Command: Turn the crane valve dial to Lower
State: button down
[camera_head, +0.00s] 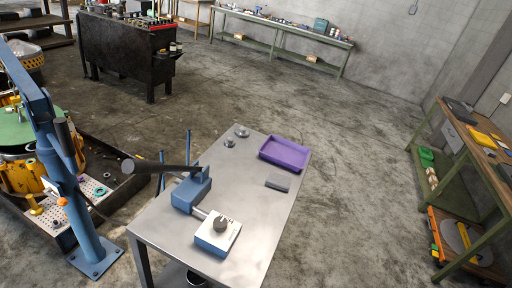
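The crane valve dial (220,224) is a dark round knob on the white top face of a small blue box (212,242). The box sits near the front of the metal table. Small dark markings lie beside the knob, too small to read, so I cannot tell its setting. A short rod joins the box to a blue pump block (192,190) with a dark lever (165,169) reaching left. The blue crane (72,190) stands on the floor left of the table. My gripper is not in this view.
The metal table (262,215) also bears a purple tray (285,154), a grey block (278,182) and small round metal parts (241,132). A workbench (470,150) stands at right and a black cabinet (125,50) at back left. Open concrete floor lies between them.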

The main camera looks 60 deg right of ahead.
aim_at(220, 225)
jog(key=u, duration=0.05)
jog(key=k, duration=1.95)
jog(key=z, duration=0.7)
jog(key=i, duration=1)
